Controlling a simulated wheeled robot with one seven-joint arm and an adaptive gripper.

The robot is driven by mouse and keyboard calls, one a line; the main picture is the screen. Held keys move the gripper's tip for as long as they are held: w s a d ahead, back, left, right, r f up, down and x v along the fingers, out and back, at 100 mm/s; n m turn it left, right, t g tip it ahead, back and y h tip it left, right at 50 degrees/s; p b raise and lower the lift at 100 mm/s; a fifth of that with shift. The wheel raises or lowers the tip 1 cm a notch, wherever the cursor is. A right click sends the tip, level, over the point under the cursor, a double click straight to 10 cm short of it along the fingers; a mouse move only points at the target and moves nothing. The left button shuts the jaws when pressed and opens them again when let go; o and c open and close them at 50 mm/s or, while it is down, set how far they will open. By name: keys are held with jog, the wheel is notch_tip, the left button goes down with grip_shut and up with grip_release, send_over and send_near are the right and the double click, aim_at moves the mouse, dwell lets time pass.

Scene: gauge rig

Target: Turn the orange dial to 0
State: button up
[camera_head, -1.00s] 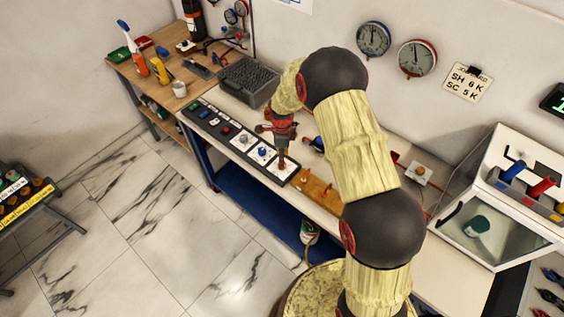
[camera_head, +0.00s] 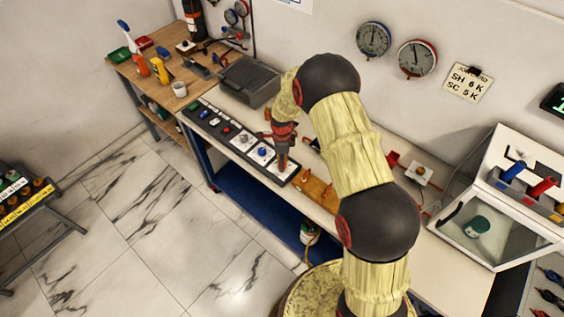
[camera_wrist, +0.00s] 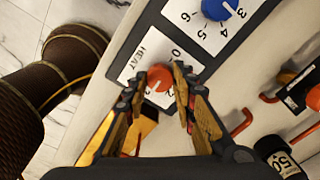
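The orange dial (camera_wrist: 160,78) sits on a white card marked HEAT (camera_wrist: 143,57) in the wrist view, with a 0 and further numbers printed around it. My gripper (camera_wrist: 161,85) has one fingertip on each side of the dial. The right finger borders the dial in the picture. Whether both fingers press on it is unclear. In the head view my gripper (camera_head: 283,167) points down at the near right end of the control panel (camera_head: 222,122) and hides the dial. The dial's pointer is not readable.
A blue dial (camera_wrist: 218,8) with its own number card is beside the HEAT card. A red handle (camera_wrist: 242,122) and a black cylinder marked 50 (camera_wrist: 283,163) lie right of my gripper. An orange-brown block (camera_head: 318,190) is close to the panel's end. Floor in front is clear.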

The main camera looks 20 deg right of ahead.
jog(key=c, duration=0.6)
